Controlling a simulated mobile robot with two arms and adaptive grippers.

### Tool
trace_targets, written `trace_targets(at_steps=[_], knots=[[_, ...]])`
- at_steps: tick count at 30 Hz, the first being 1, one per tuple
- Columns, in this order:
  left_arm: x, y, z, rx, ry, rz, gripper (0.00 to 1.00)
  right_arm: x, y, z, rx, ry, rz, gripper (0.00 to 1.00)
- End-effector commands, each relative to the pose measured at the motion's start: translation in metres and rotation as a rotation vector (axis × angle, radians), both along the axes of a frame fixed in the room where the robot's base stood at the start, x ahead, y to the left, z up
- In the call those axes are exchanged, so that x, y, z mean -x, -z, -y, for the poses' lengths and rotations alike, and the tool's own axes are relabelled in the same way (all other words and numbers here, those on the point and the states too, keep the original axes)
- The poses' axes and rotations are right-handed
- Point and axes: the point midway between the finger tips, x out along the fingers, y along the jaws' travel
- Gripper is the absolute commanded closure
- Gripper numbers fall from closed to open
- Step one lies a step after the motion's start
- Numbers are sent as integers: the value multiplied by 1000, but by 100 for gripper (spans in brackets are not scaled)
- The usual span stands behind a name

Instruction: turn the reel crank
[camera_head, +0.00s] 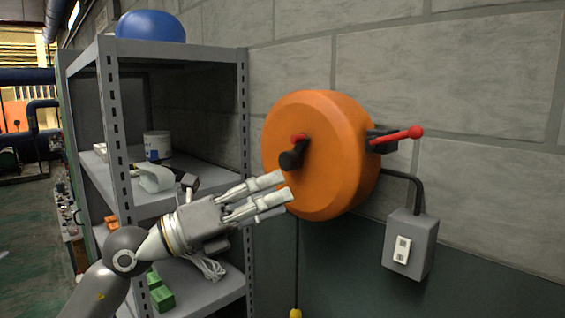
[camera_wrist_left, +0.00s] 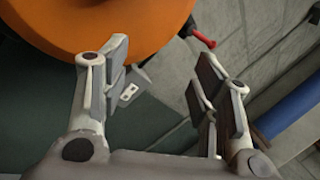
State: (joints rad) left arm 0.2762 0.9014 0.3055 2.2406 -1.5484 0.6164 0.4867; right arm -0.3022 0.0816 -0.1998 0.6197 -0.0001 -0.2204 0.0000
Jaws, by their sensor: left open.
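The orange reel (camera_head: 335,150) is mounted on the grey block wall. Its crank (camera_head: 293,154), a dark arm with a black knob and a red part at the top, sits on the reel's front face. A lever with a red handle (camera_head: 403,136) sticks out at the reel's right side. My left gripper (camera_head: 279,189) is open and empty, just below and left of the crank, apart from it. In the left wrist view the open fingers (camera_wrist_left: 158,75) show with the reel (camera_wrist_left: 110,22) above them and a red handle end (camera_wrist_left: 204,40) beyond. My right gripper is not in view.
A grey switch box (camera_head: 408,243) is on the wall below right. A cord with a yellow end (camera_head: 296,313) hangs under the reel.

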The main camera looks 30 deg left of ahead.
Motion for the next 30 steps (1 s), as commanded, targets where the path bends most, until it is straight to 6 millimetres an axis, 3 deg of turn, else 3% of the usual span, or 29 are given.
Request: trace_targets(at_steps=[3, 6, 12, 20, 30], knots=[[4, -15, -18, -252, -144, 17, 44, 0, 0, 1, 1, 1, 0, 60], [6, -24, -39, -381, -264, 11, 44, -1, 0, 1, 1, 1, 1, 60], [8, -35, -63, -478, -390, -2, 44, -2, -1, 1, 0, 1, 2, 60], [-13, -40, -56, -481, -395, -6, 44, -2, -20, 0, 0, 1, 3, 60], [-62, -40, -37, -477, -393, -6, 44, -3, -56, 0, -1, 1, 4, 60]])
